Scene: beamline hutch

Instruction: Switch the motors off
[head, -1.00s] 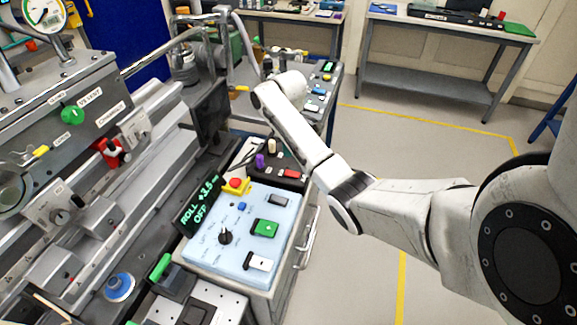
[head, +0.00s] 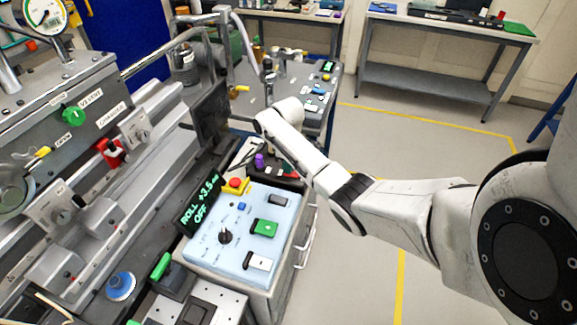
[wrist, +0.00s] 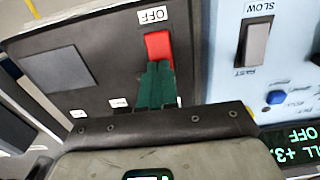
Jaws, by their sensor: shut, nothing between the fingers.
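In the wrist view, a red rocker switch (wrist: 158,46) sits on a dark panel (wrist: 105,25), beside a label reading OFF (wrist: 152,15) that appears upside down. My gripper (wrist: 157,72) has green fingertips pressed together with nothing between them. The tips overlap the near end of the red switch; I cannot tell whether they touch it. In the head view, my arm partly covers the dark panel, and the fingertips are not clearly visible there.
A light blue control box (head: 205,255) adjoins the dark panel, with a green rocker (head: 265,228), a black knob (head: 225,236) and a red emergency button (head: 235,183). Its display (head: 199,203) reads ROLL and OFF.

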